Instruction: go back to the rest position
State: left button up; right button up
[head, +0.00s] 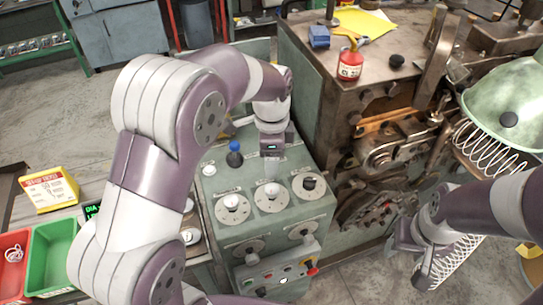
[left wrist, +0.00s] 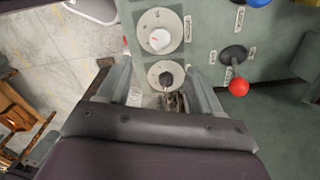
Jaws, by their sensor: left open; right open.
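My left gripper (head: 271,182) reaches in from the left and hangs over the dials of the grey-green control panel (head: 225,180). In the left wrist view its two fingers (left wrist: 160,88) are apart, with a black-knobbed dial (left wrist: 166,78) visible between them. No object is held; whether the fingers touch the panel is unclear. My right gripper (head: 424,262) is low at the right, in front of the machine, beside a wire spring (head: 452,262). Its fingers are small and partly hidden in the head view.
The brown machine (head: 330,75) carries a red oil can (head: 350,66) and a blue block (head: 319,37). A green lamp shade (head: 505,95) stands at the right. A red-ball lever (left wrist: 238,86) is near my left fingers. Green (head: 53,243) and red bins and a yellow sign (head: 49,190) are at the left.

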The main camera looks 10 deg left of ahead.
pick_arm(q)
jog(key=shift+w+r, duration=0.1)
jog(key=shift+r, duration=0.7)
jog(key=s+a+f+n+b, duration=0.2)
jog(key=s+f+n, duration=0.2)
jog(key=s+n, duration=0.3)
jog(key=s+a+f+n+t+b, duration=0.1)
jog(key=s+a+f+n, duration=0.2)
jog(key=s+n, duration=0.4)
jog(key=shift+s+a+f+n+b, duration=0.15)
jog(key=shift+a+f+n+b, duration=0.15)
jog(key=shift+f+n+b, duration=0.15)
jog(key=shift+s, duration=0.1)
